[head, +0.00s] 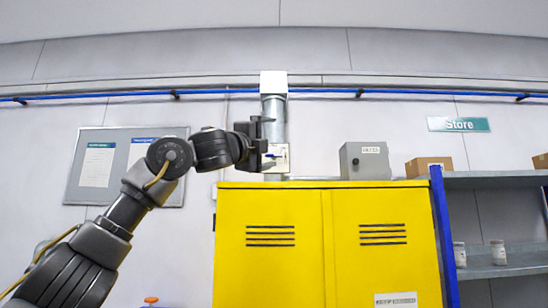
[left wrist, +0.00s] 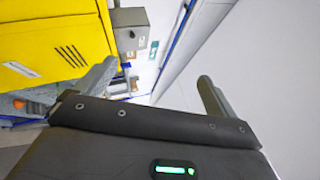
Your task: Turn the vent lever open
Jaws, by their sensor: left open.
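The vent lever (head: 272,156) is a small blue handle in front of a pale plate (head: 281,165) on the grey vent pipe (head: 274,106), above the yellow cabinet. In the head view my left gripper (head: 267,143) overlaps the pipe and the left part of the plate. It partly hides the lever, and I cannot tell whether it touches it. In the left wrist view the two fingers (left wrist: 157,86) stand wide apart with nothing between them; the lever cannot be made out there. My right gripper is in neither view.
The yellow cabinet (head: 270,260) stands below the pipe, with a grey box (head: 366,161) above its right part; this box also shows in the left wrist view (left wrist: 130,30). A blue pipe (head: 130,94) runs along the wall. Shelves (head: 500,179) with cartons stand at the right.

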